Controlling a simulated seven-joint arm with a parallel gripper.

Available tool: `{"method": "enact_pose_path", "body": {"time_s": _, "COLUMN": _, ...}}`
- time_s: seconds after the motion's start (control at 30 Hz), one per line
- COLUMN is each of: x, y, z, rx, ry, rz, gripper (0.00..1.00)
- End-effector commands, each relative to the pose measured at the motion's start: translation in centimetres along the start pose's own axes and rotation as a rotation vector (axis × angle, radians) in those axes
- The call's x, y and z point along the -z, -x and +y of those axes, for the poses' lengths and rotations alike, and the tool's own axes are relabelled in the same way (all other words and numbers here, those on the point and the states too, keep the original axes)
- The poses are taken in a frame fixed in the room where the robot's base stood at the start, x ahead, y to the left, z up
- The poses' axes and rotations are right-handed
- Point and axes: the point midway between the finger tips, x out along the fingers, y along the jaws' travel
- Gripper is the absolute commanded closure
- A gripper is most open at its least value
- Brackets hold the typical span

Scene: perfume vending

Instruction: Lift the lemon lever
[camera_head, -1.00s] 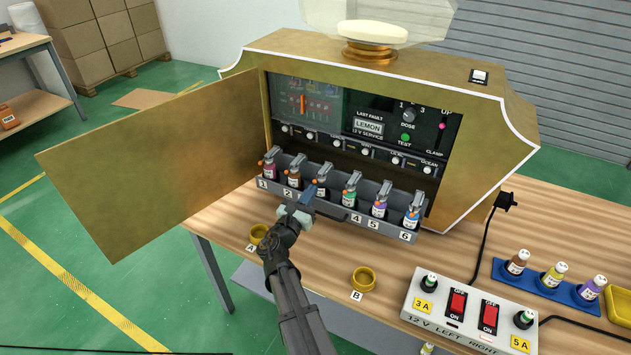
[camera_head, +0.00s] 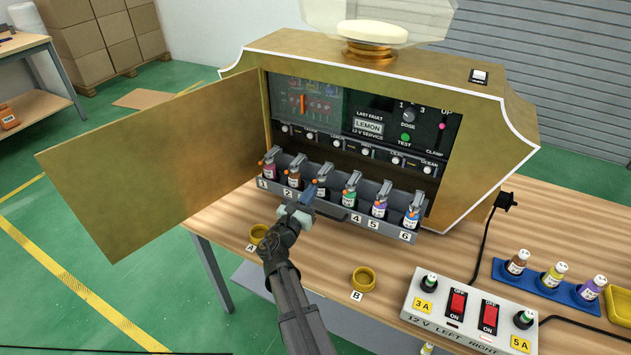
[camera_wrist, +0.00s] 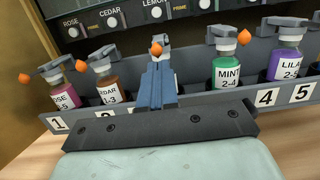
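The lemon lever is the third in the bottle row, under the LEMON label (camera_wrist: 153,14). In the wrist view its orange knob (camera_wrist: 156,48) shows just above my fingertips, with a grey cap behind it. My gripper (camera_wrist: 158,68) has its blue fingers together in front of the third bottle, hiding most of it. The tips look close under the knob; I cannot tell if they touch it. In the head view my gripper (camera_head: 311,189) reaches up to the third slot, where the lemon bottle (camera_head: 321,187) is partly hidden.
The mint bottle (camera_wrist: 228,75) stands close right and the cedar bottle (camera_wrist: 109,90) close left, both with levers. The grey rack (camera_head: 388,227) runs below. The open gold door (camera_head: 150,165) is at left. Brass cups A (camera_head: 258,233) and B (camera_head: 363,280) sit in front.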

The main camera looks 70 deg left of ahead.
Motion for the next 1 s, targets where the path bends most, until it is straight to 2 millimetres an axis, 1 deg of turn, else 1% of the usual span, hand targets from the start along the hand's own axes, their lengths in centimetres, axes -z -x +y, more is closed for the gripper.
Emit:
{"method": "enact_pose_path", "body": {"time_s": 0.43, "x": -1.6, "y": 0.0, "z": 0.0, "rx": 0.000, "ry": -0.002, "rz": 0.000, "gripper": 1.00}}
{"method": "enact_pose_path", "body": {"time_s": 0.83, "x": -1.7, "y": 0.0, "z": 0.0, "rx": 0.000, "ry": 0.000, "rz": 0.000, "gripper": 1.00}}
{"method": "enact_pose_path", "body": {"time_s": 1.0, "x": -2.2, "y": -0.1, "z": 0.0, "rx": 0.000, "ry": 0.000, "rz": 0.000, "gripper": 1.00}}
